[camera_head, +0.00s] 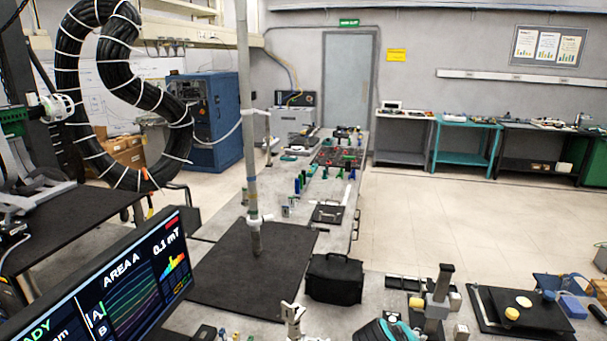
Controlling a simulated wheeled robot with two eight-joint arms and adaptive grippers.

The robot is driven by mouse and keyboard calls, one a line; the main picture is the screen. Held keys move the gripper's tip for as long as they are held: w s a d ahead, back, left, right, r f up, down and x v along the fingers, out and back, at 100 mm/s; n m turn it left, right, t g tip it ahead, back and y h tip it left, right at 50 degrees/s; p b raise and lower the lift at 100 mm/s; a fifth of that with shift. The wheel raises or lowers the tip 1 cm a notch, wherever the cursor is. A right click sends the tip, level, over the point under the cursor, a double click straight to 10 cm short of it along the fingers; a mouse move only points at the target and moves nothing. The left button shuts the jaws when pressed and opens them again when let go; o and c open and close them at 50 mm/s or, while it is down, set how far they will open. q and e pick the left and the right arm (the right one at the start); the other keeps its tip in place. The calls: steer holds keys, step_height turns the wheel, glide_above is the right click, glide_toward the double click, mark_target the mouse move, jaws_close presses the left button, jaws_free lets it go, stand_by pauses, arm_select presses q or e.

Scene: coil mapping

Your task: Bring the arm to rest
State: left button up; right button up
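No arm or gripper of mine can be made out for certain in the head view. A large black coil (68,85) bound with white ties hangs in a curved shape at the upper left. A tall grey pole (246,120) stands upright near the middle, with a white fitting (256,219) near its lower end over a dark mat (215,275). A small white forked part (293,315) shows at the bottom edge; I cannot tell what it belongs to.
A monitor (120,290) reading "AREA A" and 0.1 mT fills the lower left. A black bag (334,279) and a grey post (440,290) stand on the near bench. A blue cabinet (215,120) stands behind. Open floor (470,220) lies at the right.

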steer(key=s+a+m+y, duration=0.2)
steer(key=s+a+y, duration=0.1)
steer(key=s, duration=0.4)
steer(key=s+a+m+t+y, duration=0.1)
steer(key=s+a+m+y, duration=0.1)
steer(key=s, duration=0.6)
steer(key=shift+a+f+m+y, duration=0.45)
steer(key=shift+a+y, duration=0.25)
steer(key=shift+a, duration=0.3)
steer(key=shift+s, duration=0.1)
